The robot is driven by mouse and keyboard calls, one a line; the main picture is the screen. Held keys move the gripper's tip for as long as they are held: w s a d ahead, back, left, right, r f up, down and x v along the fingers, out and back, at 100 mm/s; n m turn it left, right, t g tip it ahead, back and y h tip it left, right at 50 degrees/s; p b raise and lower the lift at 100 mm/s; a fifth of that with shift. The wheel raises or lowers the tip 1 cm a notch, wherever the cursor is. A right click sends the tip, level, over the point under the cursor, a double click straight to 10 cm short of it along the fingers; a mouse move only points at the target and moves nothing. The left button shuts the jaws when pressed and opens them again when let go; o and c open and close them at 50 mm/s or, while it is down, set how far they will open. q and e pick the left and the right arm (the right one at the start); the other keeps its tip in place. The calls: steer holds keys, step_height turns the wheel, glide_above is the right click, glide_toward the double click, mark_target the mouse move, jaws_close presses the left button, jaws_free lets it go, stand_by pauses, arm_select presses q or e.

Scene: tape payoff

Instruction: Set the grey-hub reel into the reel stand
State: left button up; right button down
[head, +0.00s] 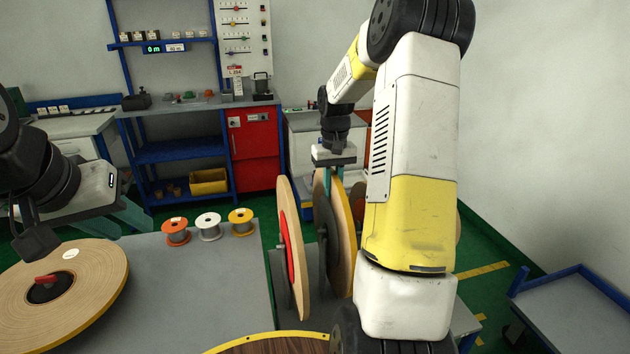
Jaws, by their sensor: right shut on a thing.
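The grey-hub reel (346,240) stands upright, nearly edge-on, with tan tape and a dark grey side. My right gripper (335,176) reaches down from above and is shut on its top edge. Next to it on the left stands a red-hub reel (285,205), also upright. Grey uprights of the reel stand (280,285) show beside the reels. My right arm hides the right part of the stand, and I cannot tell whether the grey-hub reel is seated. My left gripper (118,218) is at the left above the table, its teal fingers apart and empty.
A large tan reel (100,275) with a dark centre and red knob lies flat at the left of the grey table (200,290). Orange (176,232), white (208,227) and yellow (241,222) spools stand at its back edge. A yellow-rimmed wooden disc (280,346) shows at the bottom.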

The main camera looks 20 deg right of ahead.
mark_target(333, 174)
steer(key=shift+w+f, duration=0.1)
steer(key=shift+f, duration=1.35)
stand_by(0.4)
steer(key=c, duration=1.3)
jaws_free()
steer(key=shift+f, duration=0.15)
steer(key=shift+r, duration=4)
steer(key=s+a+r+t, duration=0.2)
steer(key=s+a+r, duration=0.3)
steer(key=s+r, duration=0.15)
steer(key=s+a+r+t, duration=0.1)
steer(key=s+a, duration=0.2)
steer(key=s, duration=0.3)
steer(key=s+a+r+t+y, duration=0.1)
steer(key=s+a+r, duration=0.1)
steer(key=s, duration=0.4)
steer(key=s+a+r+n+t+y, duration=0.1)
steer(key=s+a+r+t, duration=0.1)
steer(key=s+a, duration=0.2)
steer(key=shift+s, duration=1.55)
